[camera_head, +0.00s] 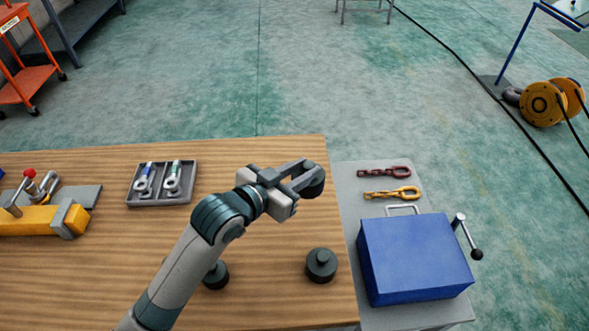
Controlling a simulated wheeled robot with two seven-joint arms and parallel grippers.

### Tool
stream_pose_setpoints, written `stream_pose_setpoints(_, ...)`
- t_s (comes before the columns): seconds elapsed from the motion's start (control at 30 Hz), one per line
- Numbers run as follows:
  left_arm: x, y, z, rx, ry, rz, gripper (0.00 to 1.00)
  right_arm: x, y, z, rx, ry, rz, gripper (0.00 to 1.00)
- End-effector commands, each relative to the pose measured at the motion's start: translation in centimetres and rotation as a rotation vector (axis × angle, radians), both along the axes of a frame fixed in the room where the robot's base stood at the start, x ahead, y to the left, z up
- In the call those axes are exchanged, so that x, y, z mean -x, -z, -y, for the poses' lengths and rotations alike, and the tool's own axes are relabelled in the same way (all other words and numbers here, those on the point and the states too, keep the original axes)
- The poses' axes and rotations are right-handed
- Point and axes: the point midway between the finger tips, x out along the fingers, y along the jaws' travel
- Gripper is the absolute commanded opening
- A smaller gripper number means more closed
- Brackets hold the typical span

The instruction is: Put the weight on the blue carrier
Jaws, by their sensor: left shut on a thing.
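My left gripper (302,180) is shut on a dark round weight (314,184), held above the right end of the wooden table, near its edge. The fingers partly hide the weight. The blue carrier (415,255) appears to be the blue box on the grey stand, to the right of the gripper and nearer the bottom of the picture. Its top looks flat and bare. Two more dark weights stand on the table: one (321,265) near the right edge, and one (216,276) partly hidden behind my left arm. My right gripper is not in view.
A crank lever (468,238) rises beside the blue box.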

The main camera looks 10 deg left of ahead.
Motion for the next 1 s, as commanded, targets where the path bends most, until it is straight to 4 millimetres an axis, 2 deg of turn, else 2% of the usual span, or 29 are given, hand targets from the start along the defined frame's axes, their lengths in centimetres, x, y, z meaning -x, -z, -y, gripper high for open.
stream_pose_setpoints(0.03,0.0,-0.8,0.2,0.008,0.001,0.015,0.00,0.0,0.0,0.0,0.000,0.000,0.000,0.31)
stream_pose_setpoints(0.1,0.1,-0.9,0.3,0.008,0.000,0.015,0.00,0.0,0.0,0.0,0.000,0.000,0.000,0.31)
stream_pose_setpoints(0.73,0.2,-1.0,0.3,0.007,-0.004,0.015,0.00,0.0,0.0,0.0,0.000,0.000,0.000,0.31)
stream_pose_setpoints(0.87,0.1,-0.9,-0.2,0.011,-0.027,0.017,0.00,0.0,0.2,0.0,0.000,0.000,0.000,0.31)
stream_pose_setpoints(1.0,0.0,-0.9,-1.8,0.018,-0.095,0.026,0.00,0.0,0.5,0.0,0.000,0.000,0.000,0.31)
